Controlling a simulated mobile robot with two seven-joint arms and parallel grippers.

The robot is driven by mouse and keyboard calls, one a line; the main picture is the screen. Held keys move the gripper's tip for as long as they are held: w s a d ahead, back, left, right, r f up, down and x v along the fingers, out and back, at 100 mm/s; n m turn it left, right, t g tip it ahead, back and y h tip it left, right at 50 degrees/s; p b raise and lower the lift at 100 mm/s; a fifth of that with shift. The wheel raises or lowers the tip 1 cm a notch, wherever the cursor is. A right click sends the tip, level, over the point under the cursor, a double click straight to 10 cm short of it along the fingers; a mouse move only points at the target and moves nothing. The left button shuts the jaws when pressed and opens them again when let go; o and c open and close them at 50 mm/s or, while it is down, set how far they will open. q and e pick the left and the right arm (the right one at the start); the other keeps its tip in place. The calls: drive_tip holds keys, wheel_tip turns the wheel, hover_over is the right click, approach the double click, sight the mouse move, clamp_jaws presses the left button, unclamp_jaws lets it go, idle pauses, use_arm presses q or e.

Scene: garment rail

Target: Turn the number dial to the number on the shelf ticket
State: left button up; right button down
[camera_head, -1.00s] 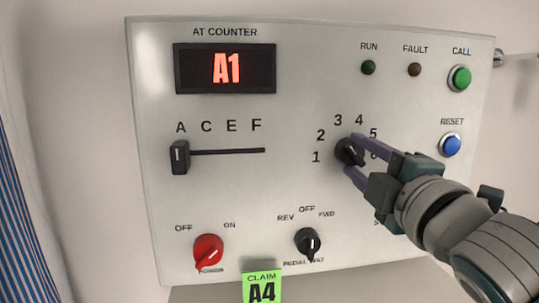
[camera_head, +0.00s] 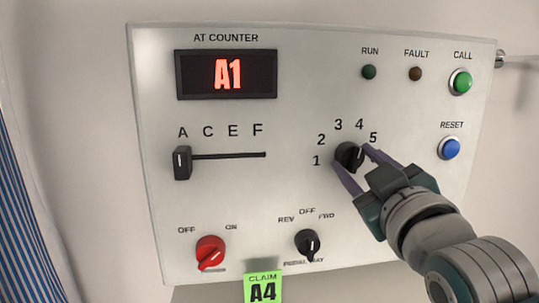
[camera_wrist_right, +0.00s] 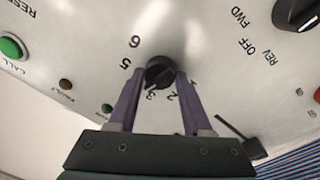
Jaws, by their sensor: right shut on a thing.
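The black number dial (camera_head: 348,156) sits on the panel, ringed by numbers. My right gripper (camera_head: 352,157) is shut on it, one finger at its lower left and one at its right. In the right wrist view the dial (camera_wrist_right: 160,72) is between the two fingers (camera_wrist_right: 157,80); its pointer seems to face near the 3, but the exact setting is unclear. The 4 is hidden there. The green claim ticket (camera_head: 262,288) below the panel reads A4. The red display (camera_head: 228,74) reads A1. My left gripper is not in view.
A letter slider (camera_head: 182,162) stands at A. A red power knob (camera_head: 210,252) and a black pedal knob (camera_head: 307,243) are below. Green call (camera_head: 461,81) and blue reset (camera_head: 449,147) buttons are at the right. A striped cloth (camera_head: 22,210) hangs at the left.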

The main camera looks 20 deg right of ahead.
drive_tip(key=shift+m, duration=0.7)
drive_tip(key=shift+c, duration=1.6)
unclamp_jaws()
drive_tip(key=shift+s, duration=0.1)
